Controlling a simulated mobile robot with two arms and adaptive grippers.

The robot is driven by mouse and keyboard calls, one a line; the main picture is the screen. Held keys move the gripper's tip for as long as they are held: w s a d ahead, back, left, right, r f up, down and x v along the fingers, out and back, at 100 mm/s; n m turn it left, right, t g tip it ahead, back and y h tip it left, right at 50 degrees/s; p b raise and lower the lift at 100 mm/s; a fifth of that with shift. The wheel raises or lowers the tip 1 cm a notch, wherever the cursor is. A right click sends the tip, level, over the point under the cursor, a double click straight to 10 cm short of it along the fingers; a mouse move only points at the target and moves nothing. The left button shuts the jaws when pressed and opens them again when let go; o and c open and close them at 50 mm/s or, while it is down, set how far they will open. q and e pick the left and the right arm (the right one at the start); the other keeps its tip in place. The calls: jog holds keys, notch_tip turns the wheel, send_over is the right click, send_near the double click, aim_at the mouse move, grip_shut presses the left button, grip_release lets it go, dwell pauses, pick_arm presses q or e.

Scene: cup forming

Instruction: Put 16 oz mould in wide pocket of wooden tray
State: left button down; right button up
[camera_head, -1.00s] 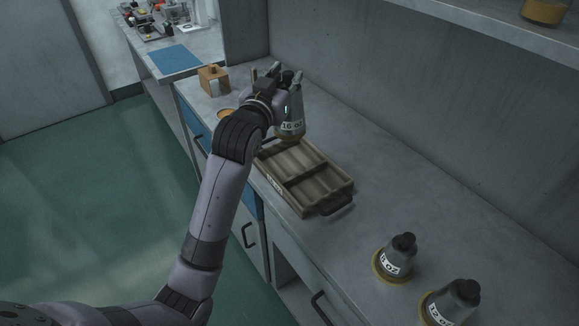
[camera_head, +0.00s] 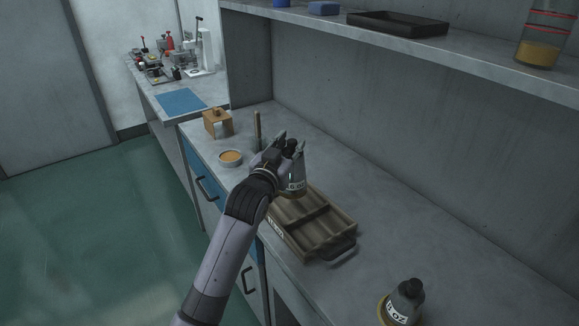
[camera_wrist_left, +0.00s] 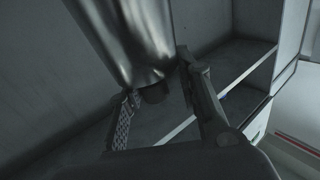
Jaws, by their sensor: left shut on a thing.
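The 16 oz mould (camera_head: 295,180), a grey metal cone with a dark knob and a white label, is held upright over the far end of the wooden tray. My left gripper (camera_head: 285,148) is shut on its knob end; in the left wrist view the shiny mould (camera_wrist_left: 130,40) sits at the fingers (camera_wrist_left: 158,92). The wooden tray (camera_head: 345,234) lies on the counter with divided pockets, a dark handle and a label on its front side. The mould and arm hide its far end. I cannot tell if the mould touches the tray. My right gripper is not in view.
Another labelled mould (camera_head: 402,302) stands on the counter at the lower right. A shelf (camera_head: 430,48) runs above the counter.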

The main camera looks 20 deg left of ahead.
pick_arm(q)
jog(key=shift+f, duration=2.75)
jog(key=c, duration=1.6)
grip_release()
jog(key=shift+f, duration=0.25)
jog(key=shift+c, duration=0.2)
jog(key=o, duration=0.5)
jog(key=shift+r, duration=0.1)
jog(key=s, duration=1.2)
jog(key=shift+a+b, duration=0.35)
